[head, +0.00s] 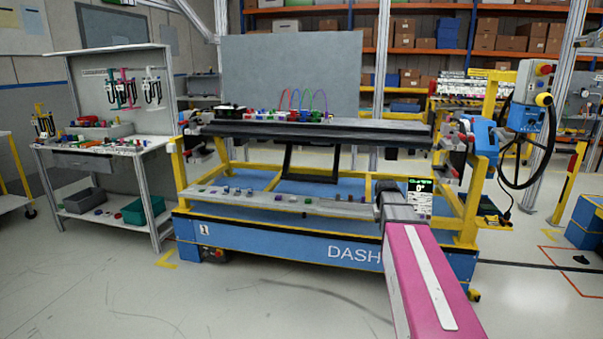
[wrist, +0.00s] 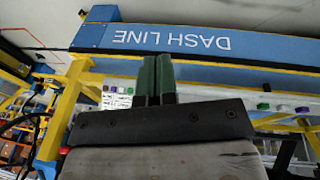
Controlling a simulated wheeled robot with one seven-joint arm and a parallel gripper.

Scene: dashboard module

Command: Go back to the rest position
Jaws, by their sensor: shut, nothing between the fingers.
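My gripper (wrist: 155,80) shows in the wrist view as two dark green fingers side by side, closed with nothing between them. In the head view my pink arm reaches up from the lower right toward the dashboard station, and the fingers are hidden behind the arm's end. The station (head: 290,235) is a blue base with yellow posts and the lettering DASH.
A workbench (head: 110,150) with tools and bins stands at the left. Small coloured parts lie on the station's lower shelf (head: 330,205). The floor (head: 220,300) in front of the station is clear.

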